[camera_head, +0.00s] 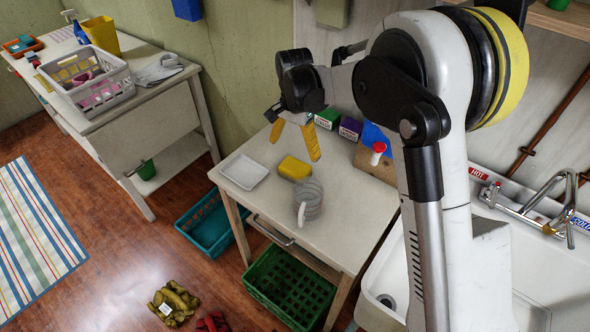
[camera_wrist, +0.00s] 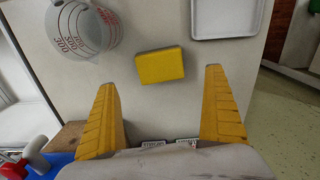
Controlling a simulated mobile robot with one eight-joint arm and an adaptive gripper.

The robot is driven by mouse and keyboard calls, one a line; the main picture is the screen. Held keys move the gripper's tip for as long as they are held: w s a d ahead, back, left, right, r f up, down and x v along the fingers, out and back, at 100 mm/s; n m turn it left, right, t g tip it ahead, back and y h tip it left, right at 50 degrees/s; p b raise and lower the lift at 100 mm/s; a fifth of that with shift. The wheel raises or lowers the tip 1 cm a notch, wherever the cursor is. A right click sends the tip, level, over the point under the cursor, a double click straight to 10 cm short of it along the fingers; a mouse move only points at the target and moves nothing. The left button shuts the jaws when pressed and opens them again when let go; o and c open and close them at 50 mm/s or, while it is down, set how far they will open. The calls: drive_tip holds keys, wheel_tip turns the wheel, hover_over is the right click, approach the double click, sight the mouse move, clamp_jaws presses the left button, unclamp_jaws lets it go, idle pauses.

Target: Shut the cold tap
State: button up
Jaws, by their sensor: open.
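The white sink (camera_head: 470,275) is at the right in the head view, partly hidden by my arm. A metal tap spout (camera_head: 568,190) rises at its back edge. A red HOT label (camera_head: 477,174) is left of it and a blue COLD label (camera_head: 580,224) right of it. A small metal handle (camera_head: 491,190) stands by the HOT label. The cold tap's handle is too small and overlapped by the spout to make out its setting. My gripper (camera_head: 296,141) is open and empty above the side table, well left of the sink; its yellow fingers also show in the wrist view (camera_wrist: 161,78).
The side table (camera_head: 265,205) holds a yellow sponge (camera_head: 295,168), a measuring jug (camera_head: 309,198), a white tray (camera_head: 244,171) and a red-topped bottle (camera_head: 377,153). Crates stand below. A rust-brown pipe (camera_head: 552,125) runs up the wall behind the sink.

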sight(295, 166)
wheel_tip(295, 166, down, 9)
drive_tip(key=b, duration=0.3)
drive_tip(key=shift+w+f, duration=0.1)
drive_tip(key=c, duration=1.2)
drive_tip(key=shift+o, duration=0.2)
